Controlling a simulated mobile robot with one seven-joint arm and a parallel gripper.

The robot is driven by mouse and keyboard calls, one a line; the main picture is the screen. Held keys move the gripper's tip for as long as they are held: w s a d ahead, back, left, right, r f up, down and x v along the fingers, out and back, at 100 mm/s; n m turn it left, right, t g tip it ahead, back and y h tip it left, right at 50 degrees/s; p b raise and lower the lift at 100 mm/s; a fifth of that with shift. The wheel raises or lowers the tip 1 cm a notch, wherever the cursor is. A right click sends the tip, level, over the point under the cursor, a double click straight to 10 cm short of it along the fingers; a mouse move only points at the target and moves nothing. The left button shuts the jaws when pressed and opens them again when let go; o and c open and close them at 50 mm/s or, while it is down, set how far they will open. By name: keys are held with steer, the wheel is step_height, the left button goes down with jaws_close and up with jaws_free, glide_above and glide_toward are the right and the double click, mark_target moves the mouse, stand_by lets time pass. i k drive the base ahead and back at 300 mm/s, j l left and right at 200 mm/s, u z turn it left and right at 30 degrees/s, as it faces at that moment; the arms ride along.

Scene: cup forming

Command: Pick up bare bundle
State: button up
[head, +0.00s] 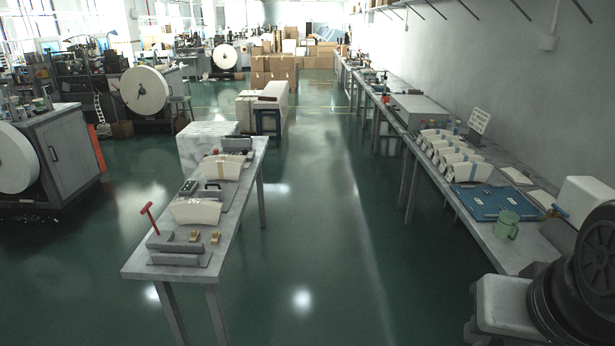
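A cream, fan-shaped bundle of paper blanks (195,212) lies across the near part of the narrow grey table. No band shows around it, so it looks bare. A second cream bundle (228,172) lies farther back on the same table and seems to have a tan strip at its middle. Several more bundles (468,168) stand in a row on the long right bench, with tan strips across them. My gripper is not in this view.
The narrow table (137,263) also holds a red T-handle tool (149,217) beside grey blocks. A marbled white block (205,147) stands behind the table. The green floor between them is clear.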

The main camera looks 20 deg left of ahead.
mark_target(188, 211)
steer(key=u, duration=1.55)
steer(key=i+u, duration=0.1)
steer(key=u, duration=0.25)
steer(key=i+l+u, duration=0.1)
steer(key=u, duration=0.3)
steer(key=i+l+u, duration=0.1)
steer(key=u, duration=0.25)
steer(key=i+l+u, duration=0.2)
steer(key=l, duration=0.2)
steer(key=l+u, duration=0.15)
steer(key=l, duration=0.2)
steer(key=i+l+u, duration=0.2)
steer(key=l, duration=0.25)
steer(key=l+u, duration=0.25)
steer(key=l, duration=0.85)
steer(key=i+l, duration=0.1)
steer(key=l, duration=1.7)
steer(key=i+l, duration=0.15)
steer(key=l, duration=0.75)
steer(key=u, duration=0.05)
